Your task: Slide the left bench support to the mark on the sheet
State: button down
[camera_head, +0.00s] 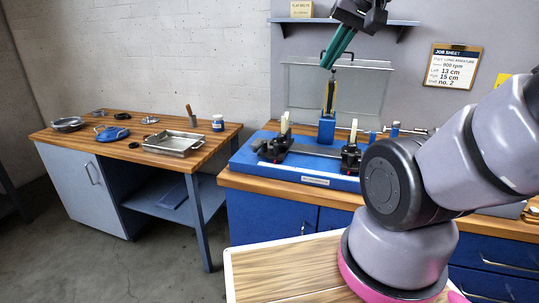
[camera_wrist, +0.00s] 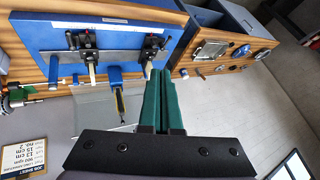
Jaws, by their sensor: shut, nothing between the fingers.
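The blue balancing bench (camera_head: 310,180) stands on the wooden counter. Its left support (camera_head: 273,148), black with a red knob and a pale upright post, is on the bench rail; in the wrist view it is the support on the right (camera_wrist: 153,44). The right support (camera_head: 351,158) also shows in the wrist view (camera_wrist: 87,42). The job sheet (camera_head: 454,68) on the wall reads Left 13 cm, Right 15 cm. My gripper (camera_head: 326,66) has green fingers, shut and empty, in the air above the bench. Its fingers also show in the wrist view (camera_wrist: 160,72). Scale marks are too small to read.
A clear guard panel (camera_head: 370,90) stands behind the bench, with a blue post (camera_head: 326,130) bearing a yellow part in front of it. A shelf (camera_head: 400,24) is above. A side table at left holds a metal tray (camera_head: 173,143). Air above the supports looks clear.

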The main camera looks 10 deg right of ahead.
jog(key=c, duration=1)
grip_release()
jog(key=shift+w, duration=0.1)
jog(key=shift+o, duration=0.2)
jog(key=n+g+h, duration=0.2)
jog(key=n+g, duration=0.5)
send_over(276, 145)
notch_tip(276, 145, down, 23)
jog(key=shift+w+d+f, duration=0.1)
jog(key=shift+w+f, duration=0.2)
jog(key=shift+f, duration=0.45)
notch_tip(276, 145, down, 10)
jog(key=shift+r, duration=0.1)
grip_shut()
